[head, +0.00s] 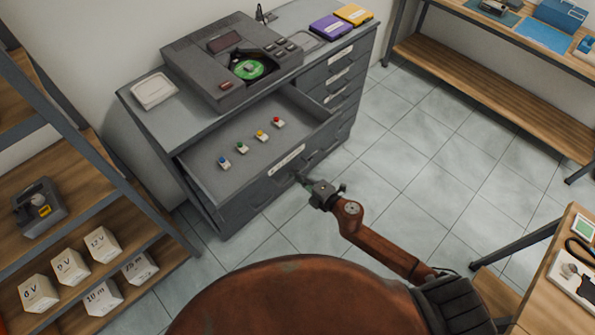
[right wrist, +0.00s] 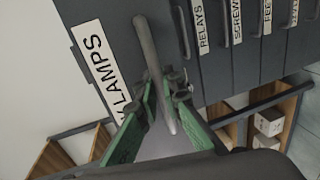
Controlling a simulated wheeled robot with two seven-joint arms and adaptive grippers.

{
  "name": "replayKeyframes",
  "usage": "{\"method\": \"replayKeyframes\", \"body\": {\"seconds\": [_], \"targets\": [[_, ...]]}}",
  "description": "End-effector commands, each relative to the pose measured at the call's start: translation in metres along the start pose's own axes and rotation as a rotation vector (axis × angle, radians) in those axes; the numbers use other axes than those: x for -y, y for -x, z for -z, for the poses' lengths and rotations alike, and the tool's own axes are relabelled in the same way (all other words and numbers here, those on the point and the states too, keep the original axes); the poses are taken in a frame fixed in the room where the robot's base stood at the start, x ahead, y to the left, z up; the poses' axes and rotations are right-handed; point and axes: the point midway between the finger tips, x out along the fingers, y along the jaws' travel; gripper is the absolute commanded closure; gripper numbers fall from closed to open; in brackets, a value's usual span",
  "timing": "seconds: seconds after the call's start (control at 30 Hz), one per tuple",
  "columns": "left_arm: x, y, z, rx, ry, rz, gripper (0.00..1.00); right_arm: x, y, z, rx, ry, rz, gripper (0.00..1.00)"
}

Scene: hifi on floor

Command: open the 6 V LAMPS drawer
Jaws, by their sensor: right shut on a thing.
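The lamps drawer (head: 203,184) is pulled well out of the grey cabinet. Several small lamps with blue, green, yellow and red tops (head: 261,136) stand in a row in it. Its white label (right wrist: 98,62) reads LAMPS in the right wrist view; the start of the label is covered or too small to read. My right gripper (head: 306,183) is at the drawer front. In the right wrist view its green fingers (right wrist: 163,103) are shut on the drawer's grey bar handle (right wrist: 149,52). My left gripper is not in view.
On the cabinet top are a dark device with a green disc (head: 215,62), a white tray (head: 154,90), and purple and yellow boxes (head: 331,27). Shelves with labelled cubes (head: 70,267) stand at left. A workbench (head: 500,75) is at back right. The tiled floor between is clear.

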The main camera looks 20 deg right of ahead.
Motion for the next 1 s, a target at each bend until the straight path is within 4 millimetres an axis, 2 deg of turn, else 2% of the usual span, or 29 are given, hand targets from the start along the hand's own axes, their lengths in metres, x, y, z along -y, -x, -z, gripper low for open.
{"method": "replayKeyframes", "body": {"seconds": [0.23, 0.27, 0.53, 0.83, 1.0], "targets": [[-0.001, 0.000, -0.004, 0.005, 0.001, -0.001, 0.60, 0.000, 0.000, 0.002, -0.003, -0.001, 0.000, 1.00], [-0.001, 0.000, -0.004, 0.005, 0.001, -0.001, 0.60, 0.000, 0.001, 0.001, -0.003, -0.001, 0.000, 0.92], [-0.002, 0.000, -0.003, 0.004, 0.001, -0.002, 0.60, 0.000, 0.001, 0.000, 0.000, -0.001, 0.000, 0.74], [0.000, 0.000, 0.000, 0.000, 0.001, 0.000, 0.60, 0.001, 0.003, 0.000, 0.001, -0.001, 0.001, 0.74], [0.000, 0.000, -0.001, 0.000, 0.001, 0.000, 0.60, 0.002, 0.023, -0.001, 0.002, -0.001, 0.003, 0.74]]}}
